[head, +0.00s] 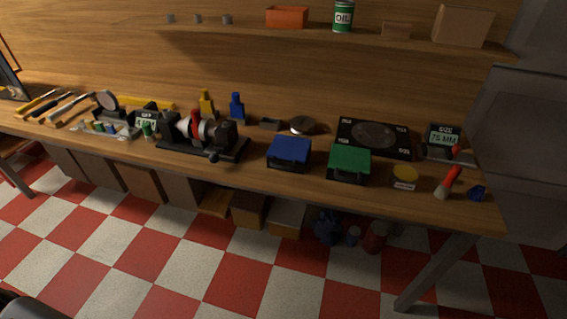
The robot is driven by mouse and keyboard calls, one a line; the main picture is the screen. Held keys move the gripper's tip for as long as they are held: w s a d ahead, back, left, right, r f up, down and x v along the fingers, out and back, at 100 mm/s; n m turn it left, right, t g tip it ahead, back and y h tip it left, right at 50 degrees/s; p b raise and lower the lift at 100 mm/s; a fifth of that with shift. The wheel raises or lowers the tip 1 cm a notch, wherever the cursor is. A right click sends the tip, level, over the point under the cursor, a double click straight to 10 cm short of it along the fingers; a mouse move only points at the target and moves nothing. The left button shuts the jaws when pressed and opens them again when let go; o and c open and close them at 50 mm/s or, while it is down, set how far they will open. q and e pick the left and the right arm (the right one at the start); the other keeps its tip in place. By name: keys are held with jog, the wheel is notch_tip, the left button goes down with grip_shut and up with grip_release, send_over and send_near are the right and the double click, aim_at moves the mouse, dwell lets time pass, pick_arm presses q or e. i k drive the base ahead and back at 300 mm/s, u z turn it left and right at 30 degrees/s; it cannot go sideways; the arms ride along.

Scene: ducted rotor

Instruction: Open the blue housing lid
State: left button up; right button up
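The blue housing (287,163) stands near the front edge of the wooden workbench, right of a black machine and left of a green box. Its blue lid (290,149) lies flat on top and looks closed. Whether a latch holds it is too small to tell. Neither of my grippers shows in the head view. A dark part at the bottom left corner seems to be mine, but no fingers show there.
The green box (349,162) stands close on the right. The black machine (205,137) with a red handle is on the left. A black plate (374,138) and a round grey dish (303,125) lie behind. A shelf (330,40) runs above. The checkered floor in front is clear.

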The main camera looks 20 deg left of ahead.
aim_at(296, 150)
jog(key=z, duration=2.15)
jog(key=k, duration=0.65)
jog(key=u, duration=0.9)
